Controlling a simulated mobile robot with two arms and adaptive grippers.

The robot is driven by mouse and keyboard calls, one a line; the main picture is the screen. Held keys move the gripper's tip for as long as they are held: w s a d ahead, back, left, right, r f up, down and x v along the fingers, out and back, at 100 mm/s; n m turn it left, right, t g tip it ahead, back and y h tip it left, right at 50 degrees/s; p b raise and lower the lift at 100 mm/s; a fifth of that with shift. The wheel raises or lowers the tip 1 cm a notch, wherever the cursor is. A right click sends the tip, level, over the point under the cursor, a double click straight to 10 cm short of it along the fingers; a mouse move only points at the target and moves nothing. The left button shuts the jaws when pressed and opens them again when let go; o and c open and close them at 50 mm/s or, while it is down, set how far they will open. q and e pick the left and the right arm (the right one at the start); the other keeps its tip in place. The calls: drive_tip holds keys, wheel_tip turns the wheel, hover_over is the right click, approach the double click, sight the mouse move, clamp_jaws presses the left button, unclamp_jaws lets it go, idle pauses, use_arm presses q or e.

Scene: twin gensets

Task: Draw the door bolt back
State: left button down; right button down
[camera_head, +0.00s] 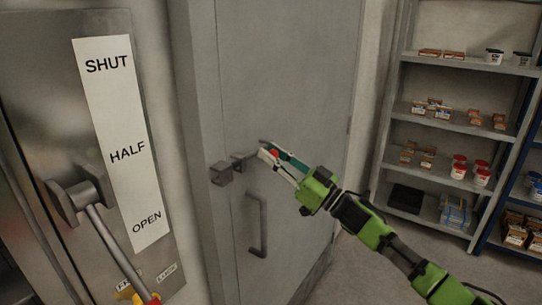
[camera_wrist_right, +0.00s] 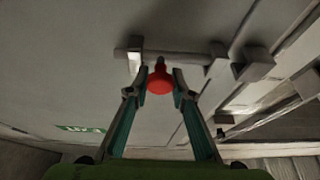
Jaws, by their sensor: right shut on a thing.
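The grey door (camera_head: 285,75) is closed in its frame. Its bolt (camera_wrist_right: 180,53) is a grey bar in brackets on the door face, with a red knob (camera_wrist_right: 160,82) on a short dark stem. A separate square keeper block (camera_wrist_right: 257,63) sits beyond the bar's end; it also shows in the head view (camera_head: 221,173). The fingers hide much of the bolt in the head view. My left gripper is not in view.
A door pull handle (camera_head: 260,225) is below the bolt. At left, a metal panel carries a lever (camera_head: 115,240) and a SHUT/HALF/OPEN label (camera_head: 122,140). Stocked shelves (camera_head: 455,125) stand at right. Floor between door and shelves is clear.

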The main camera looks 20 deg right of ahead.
drive_tip(key=shift+d+r, duration=0.15)
drive_tip(key=shift+r, duration=0.05)
drive_tip(key=c, duration=1.8)
unclamp_jaws()
drive_tip(key=shift+w+h, duration=0.1)
drive_tip(key=shift+h, duration=0.2)
drive_tip(key=shift+o, duration=0.2)
drive_tip(key=shift+w+d+f, duration=0.1)
drive_tip(key=shift+d+f, duration=0.1)
drive_tip(key=shift+a, duration=0.1)
drive_tip(key=shift+s+f, duration=0.1)
drive_tip(key=shift+s, duration=0.2)
drive_tip(key=v, duration=1.1)
drive_tip(key=shift+d+f, duration=0.2)
drive_tip(key=shift+d, duration=0.2)
